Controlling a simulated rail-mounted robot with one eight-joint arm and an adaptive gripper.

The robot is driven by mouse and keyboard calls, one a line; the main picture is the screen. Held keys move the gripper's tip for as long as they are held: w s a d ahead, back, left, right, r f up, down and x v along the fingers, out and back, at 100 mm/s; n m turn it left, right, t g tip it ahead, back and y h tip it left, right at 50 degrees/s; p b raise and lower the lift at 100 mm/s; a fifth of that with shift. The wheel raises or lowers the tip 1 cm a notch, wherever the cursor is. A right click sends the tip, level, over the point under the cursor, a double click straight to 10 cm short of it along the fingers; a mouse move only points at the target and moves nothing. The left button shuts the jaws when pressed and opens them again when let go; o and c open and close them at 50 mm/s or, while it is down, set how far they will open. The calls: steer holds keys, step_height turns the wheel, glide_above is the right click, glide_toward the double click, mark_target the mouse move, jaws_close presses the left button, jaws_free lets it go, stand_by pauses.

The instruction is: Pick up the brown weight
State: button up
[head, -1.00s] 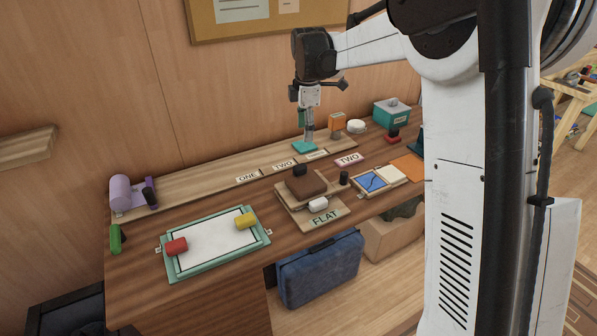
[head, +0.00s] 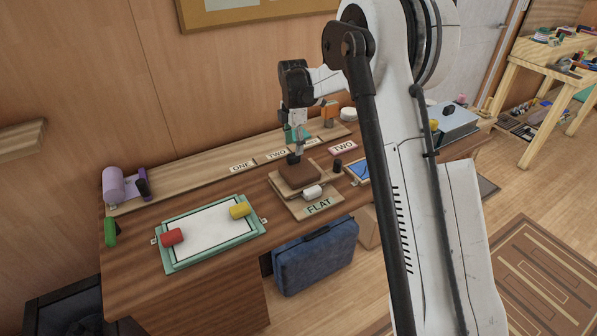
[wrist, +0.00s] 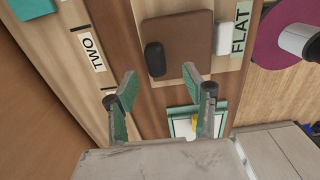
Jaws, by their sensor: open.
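The brown weight (head: 301,174) is a flat brown block with a black knob (head: 293,158) on it. It rests on the wooden board marked FLAT (head: 322,207). In the wrist view the brown weight (wrist: 188,40) lies just beyond the fingertips, with its black knob (wrist: 155,59) roughly in line with the gap between the fingers. My gripper (wrist: 160,73) is open and empty, its two green-padded fingers spread apart. In the head view my gripper (head: 296,140) is above and a little behind the weight, apart from the brown block.
A white roll (head: 313,191) lies at the board's front, and a black cylinder (head: 337,166) stands at its right. A green-framed tray (head: 180,258) with red and yellow pieces is to the left. A back shelf carries ONE and TWO labels. My arm hides part of the right side.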

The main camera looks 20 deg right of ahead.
mark_target(294, 154)
steer(key=shift+w+f, duration=0.2)
steer(key=shift+f, duration=1.25)
steer(key=shift+w+f, duration=0.15)
steer(key=shift+f, duration=1.25)
jaws_close()
